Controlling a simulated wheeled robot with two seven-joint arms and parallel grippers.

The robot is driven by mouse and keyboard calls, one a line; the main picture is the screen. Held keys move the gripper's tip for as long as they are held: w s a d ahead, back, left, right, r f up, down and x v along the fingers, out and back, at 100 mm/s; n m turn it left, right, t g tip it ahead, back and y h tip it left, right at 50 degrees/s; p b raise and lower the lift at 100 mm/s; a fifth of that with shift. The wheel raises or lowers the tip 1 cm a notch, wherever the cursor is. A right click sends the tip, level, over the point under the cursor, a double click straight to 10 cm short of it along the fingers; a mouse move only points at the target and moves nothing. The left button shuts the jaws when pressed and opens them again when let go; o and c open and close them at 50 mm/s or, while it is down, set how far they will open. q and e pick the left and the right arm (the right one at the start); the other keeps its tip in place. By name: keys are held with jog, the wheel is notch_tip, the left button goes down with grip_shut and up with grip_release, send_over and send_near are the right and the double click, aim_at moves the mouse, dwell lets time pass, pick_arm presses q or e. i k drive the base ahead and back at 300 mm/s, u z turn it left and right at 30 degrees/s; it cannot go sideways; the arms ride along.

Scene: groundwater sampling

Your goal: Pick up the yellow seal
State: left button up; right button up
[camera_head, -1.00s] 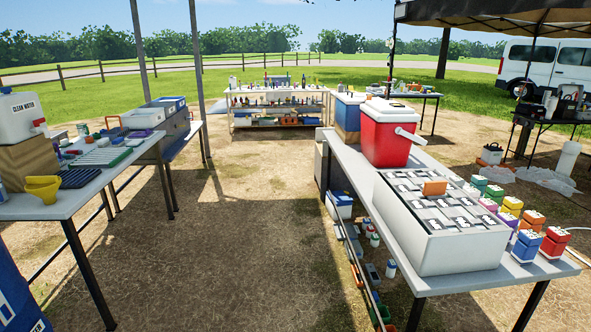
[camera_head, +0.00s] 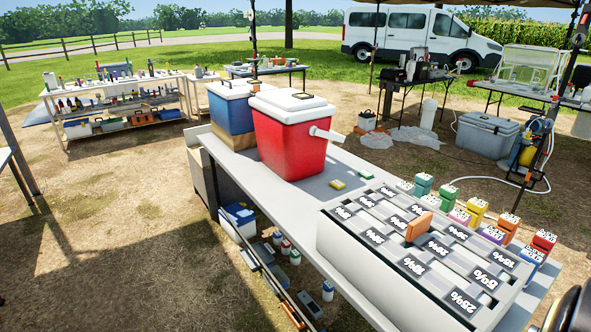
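Neither of my grippers shows. A dark rounded shape at the lower right edge may be part of my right arm.
The red cooler (camera_head: 290,140) stands behind the small pieces. The grey labelled box (camera_head: 350,260), with an orange piece (camera_head: 419,226) upright on top, fills the table's near part. Several coloured containers, including a yellow one (camera_head: 477,211), line its right side. A blue cooler (camera_head: 232,112) stands farther back.

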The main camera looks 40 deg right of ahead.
aim_at(337, 183)
jog(key=i, duration=2.45)
jog(key=z, duration=0.75)
